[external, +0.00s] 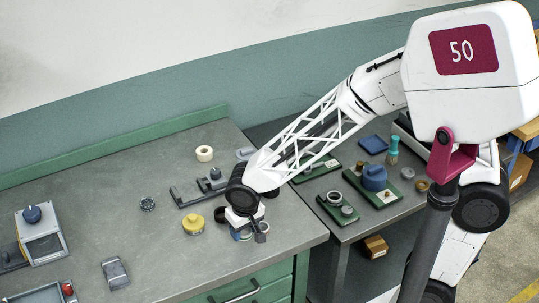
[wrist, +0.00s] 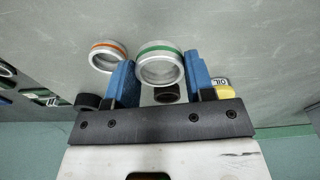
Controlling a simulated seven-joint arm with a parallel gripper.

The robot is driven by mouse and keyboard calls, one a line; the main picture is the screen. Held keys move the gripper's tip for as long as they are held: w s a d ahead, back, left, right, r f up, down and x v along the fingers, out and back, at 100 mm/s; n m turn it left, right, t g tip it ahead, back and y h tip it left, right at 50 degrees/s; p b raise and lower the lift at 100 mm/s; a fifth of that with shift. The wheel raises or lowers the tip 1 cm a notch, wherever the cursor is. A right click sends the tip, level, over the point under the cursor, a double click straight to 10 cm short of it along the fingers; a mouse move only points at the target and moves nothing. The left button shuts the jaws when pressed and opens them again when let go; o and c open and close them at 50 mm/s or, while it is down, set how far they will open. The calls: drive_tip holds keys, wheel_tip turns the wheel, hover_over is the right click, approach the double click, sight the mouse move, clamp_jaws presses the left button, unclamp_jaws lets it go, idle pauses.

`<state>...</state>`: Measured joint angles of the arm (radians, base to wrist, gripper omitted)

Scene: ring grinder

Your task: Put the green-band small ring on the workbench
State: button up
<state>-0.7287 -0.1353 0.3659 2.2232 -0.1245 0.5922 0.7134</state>
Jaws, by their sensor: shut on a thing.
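The green-band small ring (wrist: 160,67) is a silver metal ring with a green stripe, seen in the wrist view between the two blue fingers. My gripper (wrist: 161,80) is shut on it. In the external view my gripper (external: 245,232) is low over the right part of the workbench (external: 150,258), near its front right edge. The ring is not clear there, and I cannot tell whether it touches the bench top. A silver ring with an orange band (wrist: 108,56) lies just left of the left finger in the wrist view.
A grey machine with a blue knob (external: 41,232) stands at the left. A lower side table (external: 402,200) holds green trays. The bench's front middle is mostly clear.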

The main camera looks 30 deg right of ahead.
drive_tip(key=shift+w+a+f, duration=0.15)
drive_tip(key=shift+w+a, duration=0.65)
drive_tip(key=shift+w, duration=0.2)
drive_tip(key=shift+f, duration=1.75)
drive_tip(key=shift+f, duration=0.15)
drive_tip(key=o, duration=0.9)
drive_tip(key=shift+o, duration=0.2)
wheel_tip(320, 180, up, 12)
drive_tip(key=s, duration=0.1)
drive_tip(key=shift+s, duration=0.25)
drive_tip(key=shift+d, duration=0.1)
